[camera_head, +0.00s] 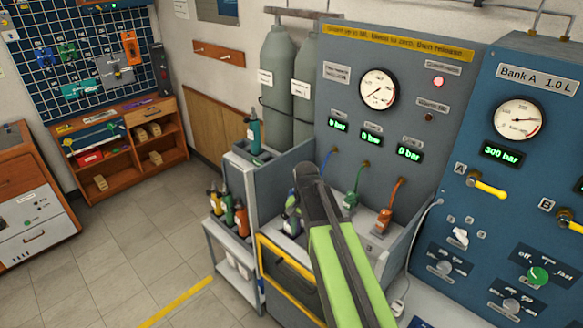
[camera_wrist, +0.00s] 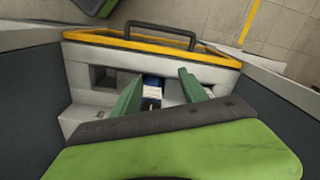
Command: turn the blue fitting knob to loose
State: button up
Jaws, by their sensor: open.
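In the head view, my green arm reaches over the front bay of the grey bench, and its dark end hides part of the bay. A blue and white piece (camera_head: 292,216) stands in the bay just left of the arm. A blue hose (camera_head: 326,161) hangs above it from the panel. In the wrist view, my gripper (camera_wrist: 160,75) is open, its two green fingers apart. A dark blue part (camera_wrist: 152,80) with white below it shows between and beyond the fingers; I see no contact. I cannot tell whether this part is the blue fitting knob, or how it is turned.
The bay has a yellow front edge (camera_wrist: 150,46) with a dark handle (camera_wrist: 160,31) and grey side walls. A green hose (camera_head: 354,185) and an orange hose (camera_head: 392,200) hang to the right. Bottles (camera_head: 240,218) stand on the left rack. Open floor lies beyond.

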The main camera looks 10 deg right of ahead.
aim_at(293, 191)
jog(key=w+r+m+p, duration=0.5)
jog(key=w+r+p, duration=0.4)
jog(key=r, duration=0.2)
jog(key=w+r+m+p, duration=0.6)
jog(key=w+r+p, duration=0.25)
jog(key=r, duration=0.25)
jog(key=f+b, duration=0.5)
jog(key=f, duration=0.1)
jog(key=f+b, duration=1.1)
jog(key=b, duration=0.1)
jog(key=shift+s+a+f, duration=0.1)
jog(key=shift+s+f, duration=0.15)
jog(key=shift+f, duration=0.15)
jog(key=shift+r, duration=0.1)
grip_shut()
jog(key=shift+a, duration=0.2)
jog(key=shift+d, duration=0.15)
